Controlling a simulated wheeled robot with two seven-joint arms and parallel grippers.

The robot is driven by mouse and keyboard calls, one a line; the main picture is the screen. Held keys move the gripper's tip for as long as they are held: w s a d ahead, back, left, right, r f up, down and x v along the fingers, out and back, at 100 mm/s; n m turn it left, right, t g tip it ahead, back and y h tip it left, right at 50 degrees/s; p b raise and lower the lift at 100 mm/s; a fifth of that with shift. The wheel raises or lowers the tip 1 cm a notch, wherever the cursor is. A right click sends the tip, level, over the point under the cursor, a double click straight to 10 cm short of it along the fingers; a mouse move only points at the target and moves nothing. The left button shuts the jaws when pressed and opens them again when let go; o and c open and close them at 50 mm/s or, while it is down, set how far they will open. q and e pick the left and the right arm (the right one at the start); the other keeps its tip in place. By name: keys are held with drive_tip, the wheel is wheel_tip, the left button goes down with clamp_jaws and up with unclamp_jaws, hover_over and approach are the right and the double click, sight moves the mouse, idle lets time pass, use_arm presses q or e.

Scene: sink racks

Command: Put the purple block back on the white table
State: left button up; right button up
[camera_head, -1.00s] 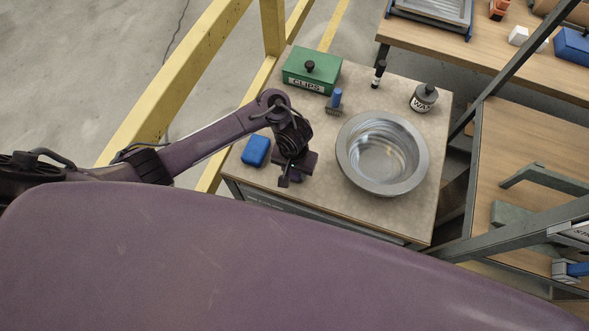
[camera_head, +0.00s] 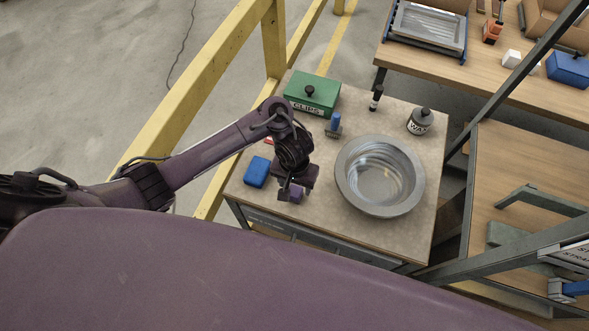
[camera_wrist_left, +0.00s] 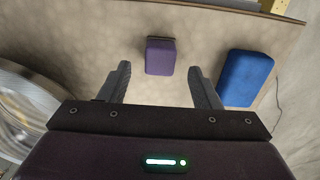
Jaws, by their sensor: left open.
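The small purple block (camera_head: 297,194) is near the front left of the pale table top (camera_head: 325,215). It also shows in the left wrist view (camera_wrist_left: 160,57), with a dark strip along its far edge. My left gripper (camera_head: 289,192) is over this part of the table, close to the block. In the left wrist view the left gripper (camera_wrist_left: 158,74) is open, its two fingers on either side of the line to the block. The block appears just beyond the fingertips, with nothing held. My right gripper is not in view.
A blue block (camera_head: 256,172) lies left of the gripper. A large metal bowl (camera_head: 379,207) stands close to its right. A green clips box (camera_head: 313,92), a blue-handled brush (camera_head: 334,124) and a wax bottle (camera_head: 420,121) stand farther back. A yellow rail (camera_head: 205,75) runs along the left.

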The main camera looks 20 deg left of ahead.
sight(295, 191)
use_arm(q)
wheel_tip(295, 191, up, 4)
drive_tip(key=p, duration=0.2)
drive_tip(key=shift+r+p, duration=0.15)
drive_tip(key=shift+p, duration=0.2)
drive_tip(key=shift+w+r, duration=0.1)
drive_tip(key=shift+r, duration=0.25)
drive_tip(key=shift+w+r+b, duration=0.1)
drive_tip(key=shift+w+b, duration=0.05)
drive_tip(key=shift+b, duration=0.15)
drive_tip(key=shift+s+a+r+b, duration=0.1)
drive_tip(key=shift+s+r+b, duration=0.2)
drive_tip(key=shift+r, duration=0.45)
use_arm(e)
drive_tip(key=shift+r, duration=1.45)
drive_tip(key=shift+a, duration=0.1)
use_arm(q)
drive_tip(key=shift+s+f, duration=0.1)
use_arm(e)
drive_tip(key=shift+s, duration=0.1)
